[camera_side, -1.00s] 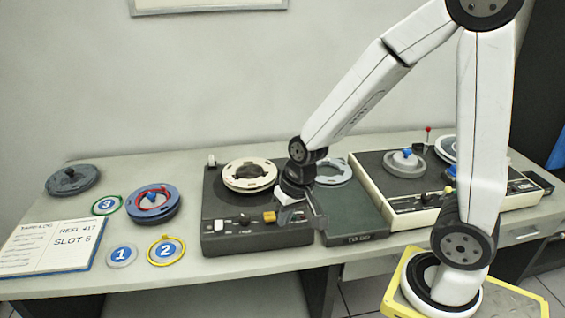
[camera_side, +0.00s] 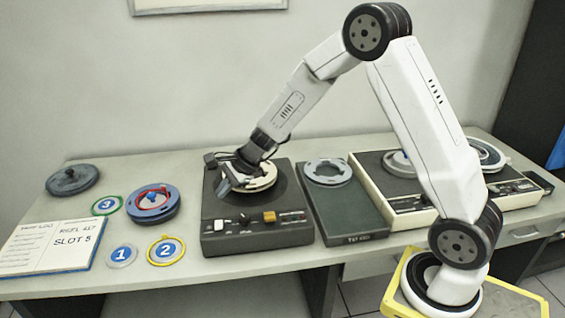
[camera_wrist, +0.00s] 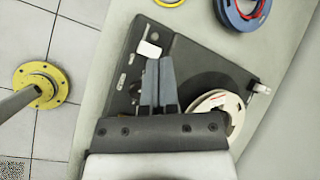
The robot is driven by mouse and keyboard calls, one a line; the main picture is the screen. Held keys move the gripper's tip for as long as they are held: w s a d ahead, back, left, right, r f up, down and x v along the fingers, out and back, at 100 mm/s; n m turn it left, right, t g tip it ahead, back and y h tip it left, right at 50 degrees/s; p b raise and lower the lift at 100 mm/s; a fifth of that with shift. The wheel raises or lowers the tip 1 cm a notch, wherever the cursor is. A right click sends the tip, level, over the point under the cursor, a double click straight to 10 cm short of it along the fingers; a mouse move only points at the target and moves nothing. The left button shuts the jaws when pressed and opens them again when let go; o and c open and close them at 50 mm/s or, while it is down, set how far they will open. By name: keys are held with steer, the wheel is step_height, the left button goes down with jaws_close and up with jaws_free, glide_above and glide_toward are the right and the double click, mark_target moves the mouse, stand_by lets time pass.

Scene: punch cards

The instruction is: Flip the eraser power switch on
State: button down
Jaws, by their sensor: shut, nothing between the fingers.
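The dark deck (camera_side: 290,232) on the table carries a cream reel (camera_side: 262,180), a white lever (camera_side: 218,225) at its front left and an orange switch (camera_side: 269,216) near its front middle. No readable label tells me which control is the eraser power switch. My gripper (camera_side: 226,186) is over the deck's left part, in front of the cream reel. In the wrist view its grey fingers (camera_wrist: 158,62) are together and empty, and their tips appear just beside the white lever (camera_wrist: 148,48). The gripper hides the orange switch there.
A flat dark unit (camera_side: 352,215) and a cream-sided box (camera_side: 395,212) stand to the right, the box partly behind my arm. A blue reel (camera_side: 152,203), numbered rings and an open logbook (camera_side: 50,245) lie left.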

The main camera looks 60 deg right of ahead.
mark_target(222, 224)
steer(key=shift+w+d+m+t, duration=0.25)
steer(key=shift+w+m, duration=0.4)
steer(key=shift+w, duration=0.2)
steer(key=shift+w+d+m+t, duration=0.25)
steer(key=shift+w+m, duration=0.4)
steer(key=shift+w, duration=0.2)
steer(key=shift+f, duration=0.25)
steer(key=shift+s+a+f, duration=0.25)
steer(key=shift+f, duration=1.1)
steer(key=shift+s+a+f, duration=0.2)
steer(key=shift+f, duration=1.2)
steer(key=shift+s+a+f, duration=0.25)
steer(key=shift+f, duration=1.1)
steer(key=shift+s+a+f, duration=0.1)
steer(key=shift+f, duration=0.7)
steer(key=shift+r, duration=0.15)
steer(key=shift+r, duration=0.65)
steer(key=shift+r, duration=0.1)
steer(key=shift+w+d+r, duration=0.15)
steer(key=shift+r, duration=0.65)
steer(key=shift+w+d+r, duration=0.2)
steer(key=shift+r, duration=0.55)
steer(key=shift+w+d+r, duration=0.15)
steer(key=shift+r, duration=0.65)
